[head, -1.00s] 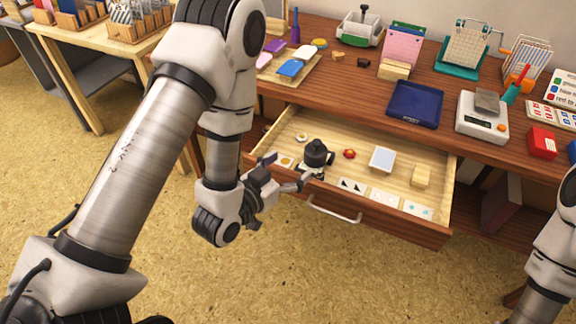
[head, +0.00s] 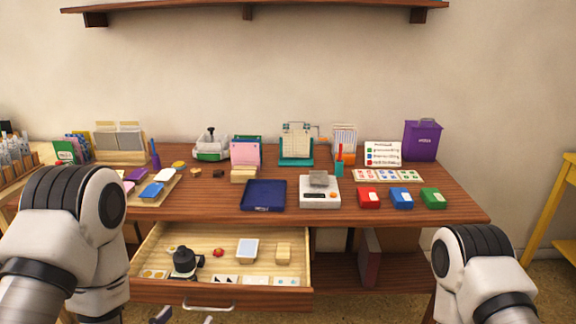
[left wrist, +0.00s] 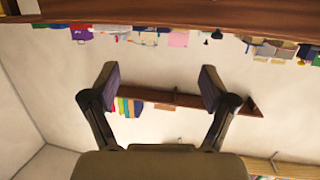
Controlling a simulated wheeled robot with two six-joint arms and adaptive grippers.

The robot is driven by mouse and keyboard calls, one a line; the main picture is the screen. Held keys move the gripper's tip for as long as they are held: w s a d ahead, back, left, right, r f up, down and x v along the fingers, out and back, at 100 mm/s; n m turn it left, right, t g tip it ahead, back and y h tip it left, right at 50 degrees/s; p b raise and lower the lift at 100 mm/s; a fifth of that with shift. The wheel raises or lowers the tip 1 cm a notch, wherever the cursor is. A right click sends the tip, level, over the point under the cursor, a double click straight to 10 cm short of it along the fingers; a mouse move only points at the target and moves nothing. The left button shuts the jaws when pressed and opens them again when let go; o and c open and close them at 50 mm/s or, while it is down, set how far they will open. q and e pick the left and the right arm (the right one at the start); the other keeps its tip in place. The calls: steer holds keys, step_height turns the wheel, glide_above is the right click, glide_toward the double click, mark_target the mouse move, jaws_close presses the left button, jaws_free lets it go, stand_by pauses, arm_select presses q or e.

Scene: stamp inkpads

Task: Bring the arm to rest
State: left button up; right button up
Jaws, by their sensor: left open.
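My left gripper (head: 183,317) shows only by its tips at the bottom edge of the head view, just in front of the drawer. In the left wrist view my left gripper (left wrist: 158,88) is open, with nothing between its two fingers. My left arm (head: 75,240) stands at the left of the head view. Of my right arm (head: 480,270), only a link shows at the lower right; its gripper is out of view.
The wooden drawer (head: 225,292) is pulled out below the desk (head: 225,207). It holds a black-topped object (head: 184,262), a pale square block (head: 247,250) and small cards. A navy tray (head: 264,195), scale (head: 320,194) and three colored inkpads (head: 401,198) stand on the desk.

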arm_select(q)
steer(key=s+a+f+n+g+y, duration=0.1)
steer(key=s+f+g, duration=0.35)
steer(key=f, duration=0.45)
steer(key=s+a+f+g+y, duration=0.1)
steer(key=s+a+f+g, duration=0.15)
steer(key=s+f, duration=0.45)
steer(key=s+a+f+n+g+y, duration=0.2)
steer(key=s+f+g, duration=0.55)
steer(key=s, duration=0.25)
step_height(320, 180, up, 13)
steer(key=s+p, duration=0.2)
steer(key=p, duration=1.1)
steer(key=shift+d+g, duration=0.25)
steer(key=shift+g, duration=0.1)
arm_select(e)
step_height(320, 180, up, 13)
steer(key=shift+w+a, duration=0.15)
